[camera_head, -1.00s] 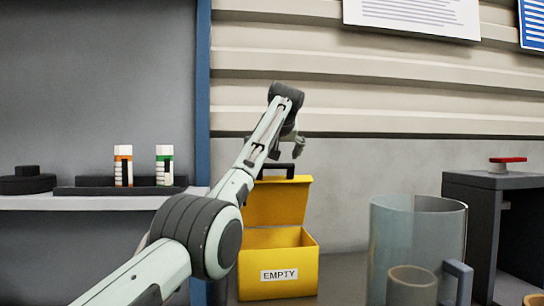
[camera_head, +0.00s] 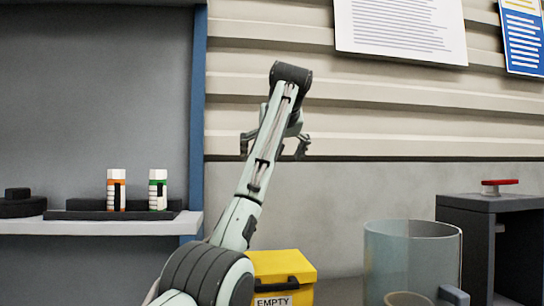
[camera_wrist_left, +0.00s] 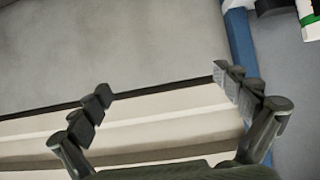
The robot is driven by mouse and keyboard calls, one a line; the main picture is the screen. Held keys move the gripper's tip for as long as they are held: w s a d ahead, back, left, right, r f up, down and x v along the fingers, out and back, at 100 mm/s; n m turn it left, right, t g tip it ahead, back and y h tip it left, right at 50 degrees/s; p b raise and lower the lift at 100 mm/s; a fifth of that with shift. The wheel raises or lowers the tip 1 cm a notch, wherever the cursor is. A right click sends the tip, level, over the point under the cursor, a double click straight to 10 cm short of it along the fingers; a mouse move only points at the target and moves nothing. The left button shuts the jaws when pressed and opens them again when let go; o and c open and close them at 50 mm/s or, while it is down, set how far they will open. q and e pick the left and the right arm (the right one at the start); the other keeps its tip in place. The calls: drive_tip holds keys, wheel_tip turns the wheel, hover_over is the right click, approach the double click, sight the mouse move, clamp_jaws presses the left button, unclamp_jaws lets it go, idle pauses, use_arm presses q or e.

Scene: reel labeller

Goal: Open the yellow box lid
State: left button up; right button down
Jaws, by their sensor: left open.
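The yellow box (camera_head: 284,264) stands at the bottom centre of the head view. Its lid is down, and the dark handle (camera_head: 276,286) shows at the front above the "EMPTY" label. My left arm hides part of its left side. My left gripper (camera_head: 274,150) is open and empty, raised well above the box in front of the wall. In the left wrist view its spread fingers (camera_wrist_left: 162,84) have only wall between them, and the box does not show there. My right gripper is in neither view.
A clear jug (camera_head: 412,250) stands right of the box, with a smaller cup (camera_head: 408,299) showing through it. A dark stand (camera_head: 490,206) with a red knob is farther right. A shelf (camera_head: 100,227) at left holds an orange and a green-banded bottle.

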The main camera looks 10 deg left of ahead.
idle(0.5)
use_arm(q)
drive_tip(key=x, duration=1.1)
drive_tip(key=shift+w+f, duration=0.2)
drive_tip(key=shift+f, duration=0.1)
drive_tip(key=shift+a, duration=0.15)
